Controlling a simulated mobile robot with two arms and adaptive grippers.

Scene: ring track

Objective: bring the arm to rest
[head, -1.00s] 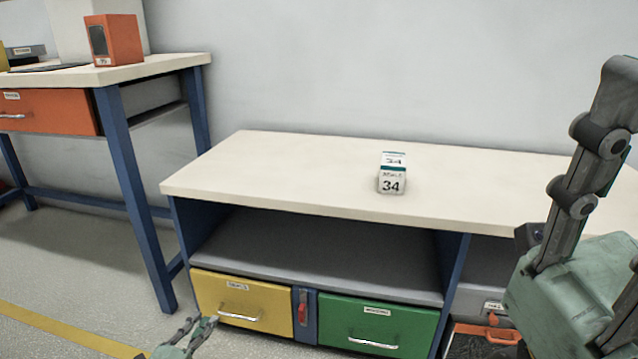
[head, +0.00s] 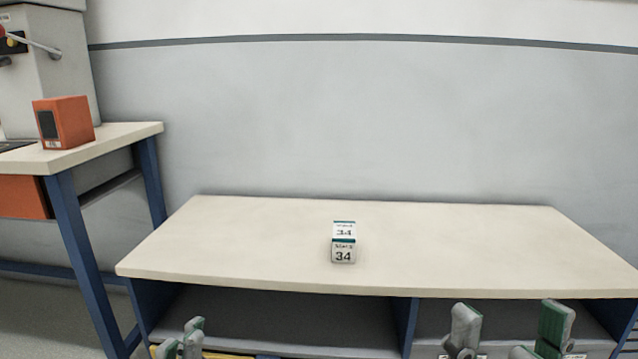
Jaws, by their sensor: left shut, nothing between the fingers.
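My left gripper (head: 181,339) shows at the bottom left of the head view, in front of the low bench. Its fingertips are close together, shut with nothing between them. My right gripper (head: 510,325) shows at the bottom right, its two grey-green fingers upright and well apart, with no object seen between them. The lower parts of both grippers and both arms are cut off by the bottom edge. A small white and teal box marked 34 (head: 343,243) stands on the bench top (head: 450,245), apart from both grippers.
The bench top is clear around the box. Its open shelf (head: 290,317) lies below. A taller table (head: 110,140) with blue legs stands at the left, bearing an orange box (head: 66,123) and a grey machine (head: 50,65). A plain wall is behind.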

